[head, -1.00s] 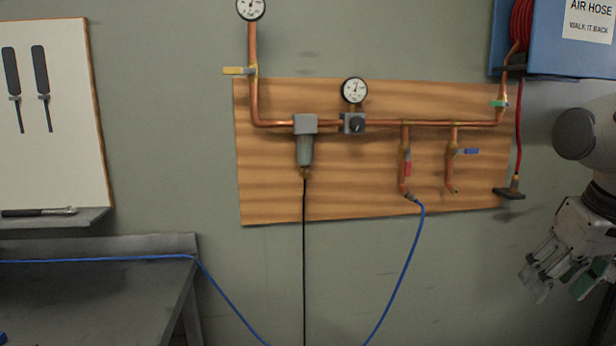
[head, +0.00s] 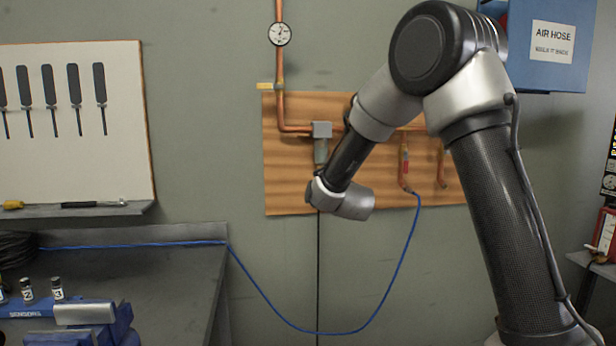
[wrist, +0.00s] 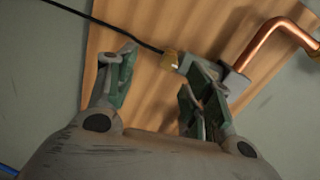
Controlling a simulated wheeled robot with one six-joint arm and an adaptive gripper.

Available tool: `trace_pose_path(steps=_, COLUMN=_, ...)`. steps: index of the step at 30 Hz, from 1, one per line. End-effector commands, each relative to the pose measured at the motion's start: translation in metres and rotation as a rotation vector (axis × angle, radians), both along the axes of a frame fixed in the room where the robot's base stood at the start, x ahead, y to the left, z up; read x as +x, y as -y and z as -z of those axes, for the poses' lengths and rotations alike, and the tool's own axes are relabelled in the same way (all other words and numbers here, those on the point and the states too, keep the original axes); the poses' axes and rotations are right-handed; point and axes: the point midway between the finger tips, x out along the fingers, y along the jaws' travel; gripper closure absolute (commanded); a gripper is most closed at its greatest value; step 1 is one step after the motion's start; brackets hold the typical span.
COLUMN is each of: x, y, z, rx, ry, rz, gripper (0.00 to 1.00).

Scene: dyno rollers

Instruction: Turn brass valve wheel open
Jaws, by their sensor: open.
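In the wrist view a small brass-coloured fitting (wrist: 171,60) sits where a thin black hose meets the grey filter bowl. I cannot clearly tell whether it is a wheel. My gripper (wrist: 160,78) is open, with green-padded fingers apart and nothing held. The fitting shows beyond the gap, nearer the right finger; I cannot tell the exact distance. In the head view my arm hides the gripper and the fitting. The top of the grey filter (head: 321,130) shows above my wrist, on the copper pipe (head: 293,128).
The wooden backboard (head: 285,185) is close behind my gripper. A red-handled valve (head: 404,165) and blue hose (head: 408,245) are right of my wrist. A workbench (head: 180,275) stands left, a blue box (head: 550,45) hangs upper right. A pressure gauge (head: 279,34) is above.

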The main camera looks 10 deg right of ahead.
Motion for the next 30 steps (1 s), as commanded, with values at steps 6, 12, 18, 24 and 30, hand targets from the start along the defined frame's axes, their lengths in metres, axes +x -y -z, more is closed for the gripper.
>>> trace_pose_path(steps=6, x=0.009, y=0.006, z=-0.016, rx=0.118, ry=0.067, rz=0.026, gripper=0.49)
trace_pose_path(steps=12, x=0.042, y=0.006, z=-0.015, rx=0.116, ry=0.064, rz=0.025, gripper=0.49)
trace_pose_path(steps=18, x=0.069, y=0.006, z=-0.014, rx=0.115, ry=0.063, rz=0.025, gripper=0.49)
trace_pose_path(steps=24, x=0.078, y=0.006, z=-0.015, rx=0.114, ry=0.063, rz=0.024, gripper=0.49)
trace_pose_path(steps=30, x=0.078, y=0.006, z=-0.015, rx=0.113, ry=0.063, rz=0.024, gripper=0.52)
